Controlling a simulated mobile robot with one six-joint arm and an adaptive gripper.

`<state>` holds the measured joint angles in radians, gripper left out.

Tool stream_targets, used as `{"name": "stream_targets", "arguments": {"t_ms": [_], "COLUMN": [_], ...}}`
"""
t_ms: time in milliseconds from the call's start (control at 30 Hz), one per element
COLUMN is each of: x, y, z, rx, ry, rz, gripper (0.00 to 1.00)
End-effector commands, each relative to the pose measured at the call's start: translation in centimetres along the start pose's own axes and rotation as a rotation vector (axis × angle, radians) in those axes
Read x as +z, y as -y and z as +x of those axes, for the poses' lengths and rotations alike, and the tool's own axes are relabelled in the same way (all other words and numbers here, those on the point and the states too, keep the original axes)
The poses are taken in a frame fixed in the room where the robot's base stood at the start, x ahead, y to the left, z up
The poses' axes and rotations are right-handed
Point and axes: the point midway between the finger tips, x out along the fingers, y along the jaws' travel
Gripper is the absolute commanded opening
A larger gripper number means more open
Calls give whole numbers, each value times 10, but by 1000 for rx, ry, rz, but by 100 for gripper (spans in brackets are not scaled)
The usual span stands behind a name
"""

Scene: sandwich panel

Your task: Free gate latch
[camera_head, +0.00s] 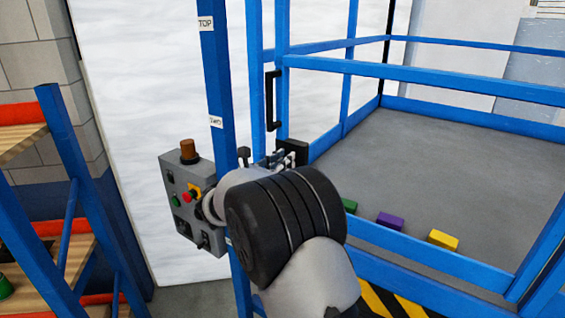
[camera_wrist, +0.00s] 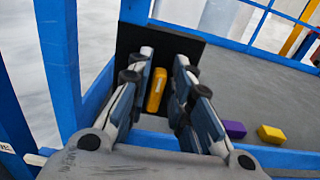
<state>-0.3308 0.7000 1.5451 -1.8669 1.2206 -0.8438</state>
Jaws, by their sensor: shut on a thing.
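The gate latch shows in the wrist view as an upright yellow piece (camera_wrist: 156,90) in front of a black plate (camera_wrist: 190,52) on the blue gate frame. In the head view the black latch housing (camera_head: 294,150) is beside the blue gate post, and the yellow piece is hidden. My gripper (camera_wrist: 163,62) has one finger on each side of the yellow latch and is shut on it. The exact contact is hard to see. In the head view my gripper (camera_head: 281,158) is at the housing, partly hidden by my wrist.
A grey control box (camera_head: 190,200) with buttons hangs on the blue post left of my wrist. A black handle (camera_head: 270,100) is on the gate above. Green (camera_head: 349,205), purple (camera_head: 390,220) and yellow (camera_head: 442,240) blocks lie on the grey platform. A shelf rack (camera_head: 70,200) stands left.

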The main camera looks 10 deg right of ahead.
Motion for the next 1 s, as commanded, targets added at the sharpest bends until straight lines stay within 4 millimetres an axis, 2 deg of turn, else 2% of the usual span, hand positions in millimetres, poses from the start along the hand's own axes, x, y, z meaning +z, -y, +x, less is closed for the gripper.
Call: {"name": "stream_targets", "arguments": {"t_ms": [267,467,1000], "x": [-2,-4,-11], "y": [1,3,12], "z": [0,0,0], "rx": [0,0,0], "ry": [1,2,2], "rz": [33,135,627], "gripper": [0,0,0]}}
